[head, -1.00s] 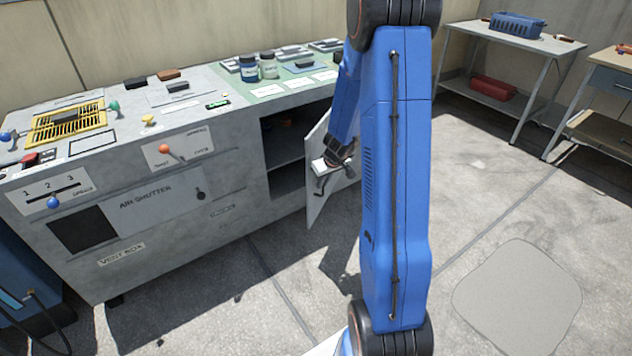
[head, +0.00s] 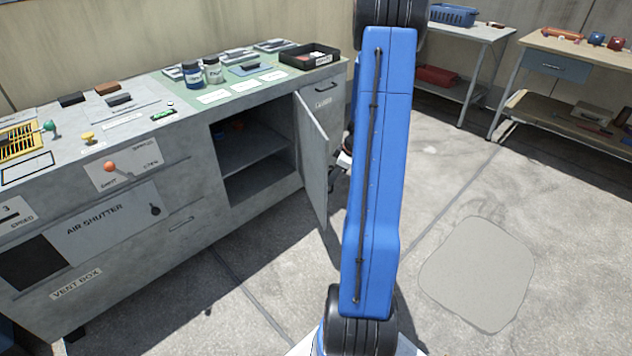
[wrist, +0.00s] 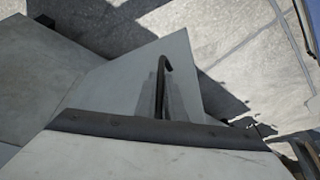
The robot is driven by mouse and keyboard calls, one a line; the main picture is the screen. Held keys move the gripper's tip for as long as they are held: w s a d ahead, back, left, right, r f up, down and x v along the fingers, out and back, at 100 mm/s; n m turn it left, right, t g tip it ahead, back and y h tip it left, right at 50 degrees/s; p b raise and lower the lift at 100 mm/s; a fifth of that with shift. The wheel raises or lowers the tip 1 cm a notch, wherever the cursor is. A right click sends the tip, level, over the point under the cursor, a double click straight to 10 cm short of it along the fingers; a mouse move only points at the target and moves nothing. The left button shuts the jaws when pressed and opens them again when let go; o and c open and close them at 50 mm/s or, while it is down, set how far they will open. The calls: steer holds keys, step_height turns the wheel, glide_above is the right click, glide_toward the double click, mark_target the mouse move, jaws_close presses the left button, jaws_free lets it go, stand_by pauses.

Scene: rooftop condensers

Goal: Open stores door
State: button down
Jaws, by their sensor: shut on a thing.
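The stores door (head: 313,160) is a grey panel hinged at the right side of the cabinet opening. It stands swung well out from the cabinet front, and the dark shelved inside (head: 245,160) is visible. In the wrist view the door (wrist: 112,80) shows as a pale panel with a dark bar handle (wrist: 166,66). My gripper (wrist: 160,98) is shut on this handle, on the door's outer face. In the head view only a bit of my gripper (head: 341,165) shows between the door and my blue arm, which hides the rest.
The cabinet top holds jars (head: 212,71), a black tray (head: 310,56) and several small blocks. Its front has an air shutter panel (head: 105,215). Benches stand at the back right, one with a blue basket (head: 452,15). The concrete floor right of the door is clear.

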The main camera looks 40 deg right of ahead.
steer(key=d+n+g+y, duration=0.1)
steer(key=d+n, duration=0.5)
steer(key=d, duration=1.2)
steer(key=shift+s+d+y, duration=0.4)
steer(key=c, duration=1.8)
jaws_free()
steer(key=shift+c, duration=0.2)
steer(key=v, duration=1.7)
steer(key=shift+w+r, duration=0.3)
steer(key=shift+w, duration=0.05)
